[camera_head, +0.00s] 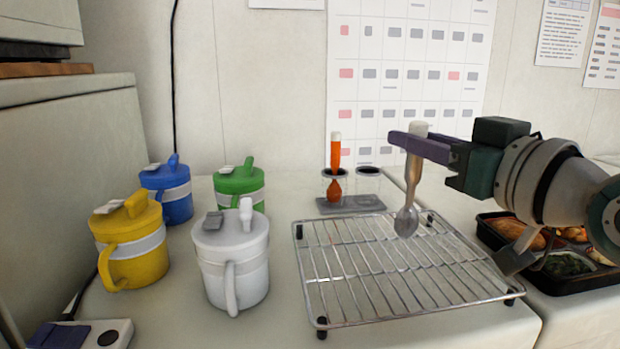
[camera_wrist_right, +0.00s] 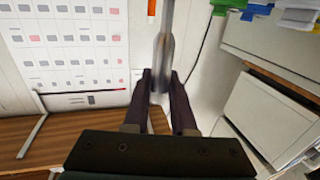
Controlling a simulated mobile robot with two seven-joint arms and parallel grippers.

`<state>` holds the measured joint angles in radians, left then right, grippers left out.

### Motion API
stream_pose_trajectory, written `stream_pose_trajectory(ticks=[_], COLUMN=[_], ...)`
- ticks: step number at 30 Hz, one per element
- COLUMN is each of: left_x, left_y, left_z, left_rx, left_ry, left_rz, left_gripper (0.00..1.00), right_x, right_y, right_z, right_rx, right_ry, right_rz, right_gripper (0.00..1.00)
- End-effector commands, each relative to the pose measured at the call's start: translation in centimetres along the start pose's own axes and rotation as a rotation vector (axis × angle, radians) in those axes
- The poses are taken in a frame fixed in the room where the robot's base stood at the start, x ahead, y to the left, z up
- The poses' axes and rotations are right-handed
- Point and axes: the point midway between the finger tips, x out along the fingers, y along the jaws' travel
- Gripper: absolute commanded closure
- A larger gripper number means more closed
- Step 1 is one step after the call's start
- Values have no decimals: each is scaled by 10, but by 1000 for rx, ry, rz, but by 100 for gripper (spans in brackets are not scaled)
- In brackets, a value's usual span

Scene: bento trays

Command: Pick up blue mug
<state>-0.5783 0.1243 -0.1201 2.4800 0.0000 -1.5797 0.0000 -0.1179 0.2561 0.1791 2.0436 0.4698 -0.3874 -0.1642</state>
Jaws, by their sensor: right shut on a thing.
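The blue mug (camera_head: 178,206) stands upright on the counter at the back left, with a blue lid and a pale band; the yellow mug in front hides part of it. My right gripper (camera_head: 412,146) is far to its right, above the wire rack. It is shut on a metal ladle (camera_head: 406,222) with a white handle end, which hangs bowl down over the rack. The ladle also shows between the fingers in the right wrist view (camera_wrist_right: 164,62). My left gripper is not in view.
A yellow mug (camera_head: 135,259), a white mug (camera_head: 232,277) and a green mug (camera_head: 239,190) stand near the blue one. An orange-handled ladle (camera_head: 336,165) stands in a holder behind the wire rack (camera_head: 308,300). A black food tray (camera_head: 555,286) is at right.

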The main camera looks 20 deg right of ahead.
Motion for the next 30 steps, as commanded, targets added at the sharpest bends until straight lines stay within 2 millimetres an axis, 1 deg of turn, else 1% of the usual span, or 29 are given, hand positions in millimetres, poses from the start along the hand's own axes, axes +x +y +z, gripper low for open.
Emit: stream_pose_trajectory(ticks=[3,7,9,16,20,21,28,30], left_x=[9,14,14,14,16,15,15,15], left_y=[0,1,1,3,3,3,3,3], left_z=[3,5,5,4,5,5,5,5], left_rx=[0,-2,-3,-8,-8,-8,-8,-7], left_ry=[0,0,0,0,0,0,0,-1], left_rz=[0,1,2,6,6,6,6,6], left_gripper=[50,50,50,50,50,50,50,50], right_x=[0,0,0,0,0,0,0,0], right_y=[0,0,0,0,0,0,0,0], right_z=[23,40,42,41,45,44,44,44], right_rx=[2,0,0,1,0,0,0,0], right_ry=[-5,-3,-2,-1,-2,-2,-2,-2], right_rz=[-1,0,0,0,0,0,0,0], right_gripper=[100,100,100,100,100,73,47,46])
